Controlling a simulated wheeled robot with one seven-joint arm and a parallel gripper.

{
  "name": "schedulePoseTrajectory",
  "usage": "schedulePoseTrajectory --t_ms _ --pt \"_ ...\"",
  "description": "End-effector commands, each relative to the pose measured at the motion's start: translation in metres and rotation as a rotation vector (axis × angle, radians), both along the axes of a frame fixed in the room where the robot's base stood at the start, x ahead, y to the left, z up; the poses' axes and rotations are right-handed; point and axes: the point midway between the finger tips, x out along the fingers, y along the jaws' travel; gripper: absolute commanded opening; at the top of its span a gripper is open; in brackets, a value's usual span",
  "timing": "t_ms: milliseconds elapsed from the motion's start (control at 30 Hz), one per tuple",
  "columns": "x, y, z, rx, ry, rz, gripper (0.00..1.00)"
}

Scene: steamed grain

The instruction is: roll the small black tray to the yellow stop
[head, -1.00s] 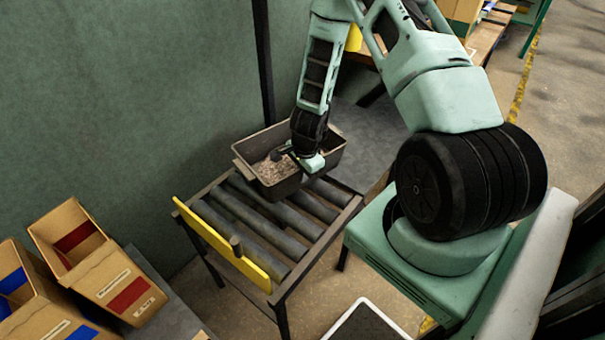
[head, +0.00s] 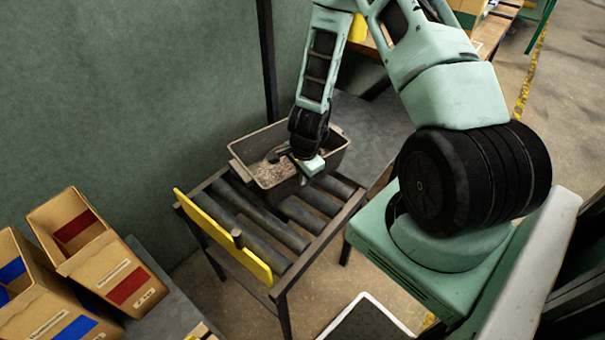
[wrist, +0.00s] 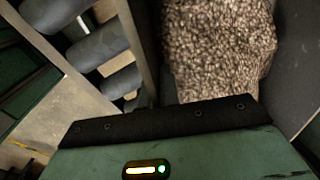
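The small black tray (head: 250,173) holds pale brown grain (head: 268,173) and sits at the far end of the roller conveyor (head: 262,228). The yellow stop (head: 222,236) stands upright across the conveyor's near-left end, with bare rollers between it and the tray. My gripper (head: 296,160) is over the right part of the tray, at its near wall. Its fingers are small and partly hidden, so I cannot tell whether it grips the wall. In the wrist view, the gripper's green body covers the bottom, with the grain (wrist: 218,50) beyond it and rollers (wrist: 100,48) at left.
Cardboard bins (head: 108,262) with red and blue labels stand at the lower left. A green wall (head: 110,90) runs behind the conveyor. A dark grey surface (head: 372,125) lies beyond the tray. A black-topped, white-edged item (head: 367,322) is at the bottom.

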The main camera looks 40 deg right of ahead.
Motion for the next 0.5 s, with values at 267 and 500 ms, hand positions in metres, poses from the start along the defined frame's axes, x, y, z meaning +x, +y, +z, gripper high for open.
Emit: schedulePoseTrajectory --t_ms 267,500 --pt "-0.007 0.01 -0.001 0.002 0.003 0.001 0.0" --pt "-0.011 0.018 -0.001 0.002 0.003 0.0 0.0"
